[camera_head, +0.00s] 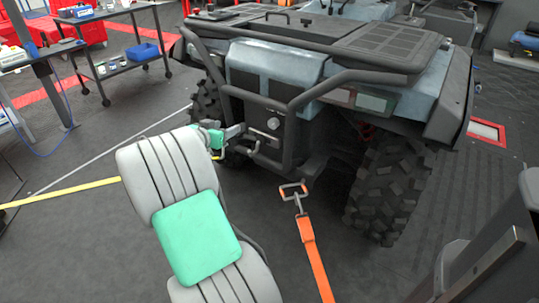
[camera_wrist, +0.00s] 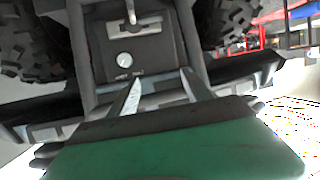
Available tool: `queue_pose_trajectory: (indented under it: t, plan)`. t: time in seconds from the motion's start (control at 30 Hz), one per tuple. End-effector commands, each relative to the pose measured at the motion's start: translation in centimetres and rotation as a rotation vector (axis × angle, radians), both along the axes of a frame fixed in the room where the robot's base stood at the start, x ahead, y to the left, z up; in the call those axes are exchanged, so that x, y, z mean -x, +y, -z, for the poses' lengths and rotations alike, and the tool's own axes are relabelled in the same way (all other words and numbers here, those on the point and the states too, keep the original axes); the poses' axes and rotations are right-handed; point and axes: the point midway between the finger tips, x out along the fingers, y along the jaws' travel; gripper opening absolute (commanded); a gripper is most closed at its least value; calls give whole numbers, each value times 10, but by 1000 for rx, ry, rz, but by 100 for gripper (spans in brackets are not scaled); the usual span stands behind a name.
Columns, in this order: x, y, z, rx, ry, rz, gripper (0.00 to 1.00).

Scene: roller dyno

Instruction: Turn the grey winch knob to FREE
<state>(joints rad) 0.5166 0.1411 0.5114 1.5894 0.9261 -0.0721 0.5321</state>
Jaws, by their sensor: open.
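The winch knob (camera_head: 273,123) is a small, round, light grey knob on the dark panel (camera_head: 262,108) at the end of the vehicle. The wrist view shows it (camera_wrist: 124,59) left of centre, with small pale lettering beside it that I cannot read. The knob's setting is too small to tell. My gripper (camera_head: 247,138) is just left of and below the knob in the head view. Its two pale fingers (camera_wrist: 160,78) are apart with nothing between them. In the wrist view the knob lies beyond the fingertips and to their left, apart from them.
Black tubular bumper bars (camera_head: 287,130) frame the panel closely on both sides. An orange strap (camera_head: 314,262) with a metal hook (camera_head: 293,190) hangs before the vehicle. A large tyre (camera_head: 388,190) is at right. A trolley (camera_head: 120,60) with a blue bin stands at the back left.

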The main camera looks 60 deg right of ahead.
Motion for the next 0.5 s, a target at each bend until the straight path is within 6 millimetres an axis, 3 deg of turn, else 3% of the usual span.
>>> queue_pose_trajectory:
  t: [0.03,0.1,0.23,0.5]
  plan:
    - [20,-28,48,74,-2,68,58]
    - [43,-55,62,179,-9,139,58]
    - [68,-80,70,297,-6,204,58]
    - [80,-115,66,327,-4,220,58]
